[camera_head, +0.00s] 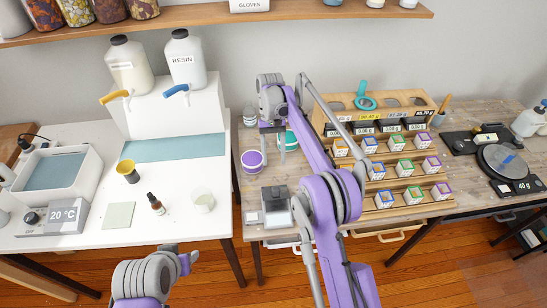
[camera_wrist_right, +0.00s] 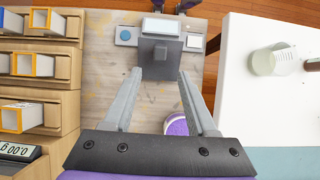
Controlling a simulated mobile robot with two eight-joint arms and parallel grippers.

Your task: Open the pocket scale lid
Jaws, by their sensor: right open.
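The pocket scale (camera_head: 276,207) stands near the front left of the wooden bench, with a dark grey top and a pale front strip. In the right wrist view the scale (camera_wrist_right: 160,28) is at the top, with a dark grey plate and a small block on it. I cannot tell for sure how its lid stands. My right gripper (camera_head: 272,140) points down over the bench behind the scale. In the wrist view its fingers (camera_wrist_right: 160,75) are apart and empty, short of the scale. My left gripper (camera_head: 187,263) is low in front of the white table, its jaws unclear.
A purple tub (camera_head: 253,161) stands behind the scale, close to the right gripper. A small pale pad (camera_head: 251,217) lies left of the scale. A wooden rack (camera_head: 395,203) of small boxes is to the right. The white table (camera_head: 175,222) holds a cup and dropper bottle.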

